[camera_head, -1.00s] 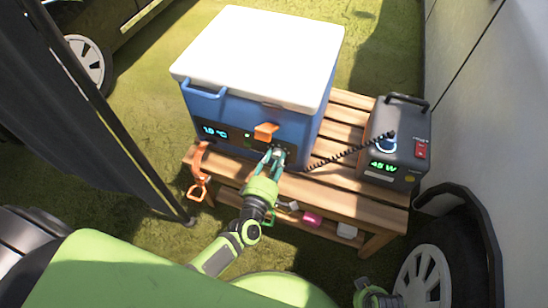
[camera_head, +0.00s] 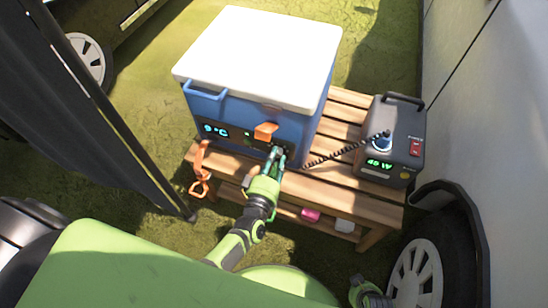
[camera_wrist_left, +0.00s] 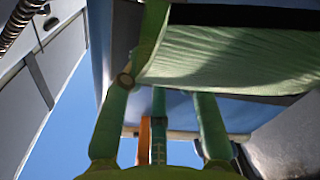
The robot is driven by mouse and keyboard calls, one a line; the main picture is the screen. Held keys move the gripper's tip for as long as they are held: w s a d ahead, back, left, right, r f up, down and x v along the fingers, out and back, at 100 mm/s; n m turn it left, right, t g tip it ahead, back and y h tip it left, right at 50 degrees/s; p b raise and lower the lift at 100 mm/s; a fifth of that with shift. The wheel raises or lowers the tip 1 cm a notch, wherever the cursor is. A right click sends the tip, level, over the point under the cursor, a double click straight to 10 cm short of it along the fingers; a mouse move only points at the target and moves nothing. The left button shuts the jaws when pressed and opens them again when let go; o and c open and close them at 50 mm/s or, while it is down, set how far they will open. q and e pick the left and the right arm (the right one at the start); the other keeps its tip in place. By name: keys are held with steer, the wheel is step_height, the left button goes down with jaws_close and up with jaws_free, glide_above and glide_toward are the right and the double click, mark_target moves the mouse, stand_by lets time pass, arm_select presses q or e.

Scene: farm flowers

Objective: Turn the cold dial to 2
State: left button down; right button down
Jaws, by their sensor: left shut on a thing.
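The blue cooler (camera_head: 235,105) with a white lid (camera_head: 265,50) stands on a slatted wooden bench. Its dark front panel has a lit display (camera_head: 215,131) that seems to read 9 °C. An orange latch (camera_head: 265,131) hangs at the front, above and left of my left gripper (camera_head: 277,153). My left gripper is shut on the cold dial at the right of the panel; its fingers hide the dial and its marks. In the left wrist view the green fingers (camera_wrist_left: 158,115) fill the middle, and the dial cannot be made out. A green part of my right arm shows at the bottom right; its fingers are unclear.
An orange strap (camera_head: 200,170) hangs front left. Small items, one pink (camera_head: 310,214), lie on the lower shelf (camera_head: 365,233).

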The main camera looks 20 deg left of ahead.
arm_select(q)
steer(key=shift+d+m, duration=0.15)
steer(key=shift+m, duration=0.95)
arm_select(e)
steer(key=shift+f, duration=0.1)
steer(key=shift+s, duration=0.1)
steer(key=shift+w, duration=0.35)
arm_select(q)
steer(key=c, duration=0.9)
jaws_free()
steer(key=shift+s+f, duration=0.1)
steer(key=shift+s, duration=0.05)
steer(key=s, duration=1.1)
steer(key=shift+s, duration=0.3)
arm_select(e)
steer(key=shift+s, duration=0.1)
arm_select(q)
steer(key=shift+w+d, duration=0.1)
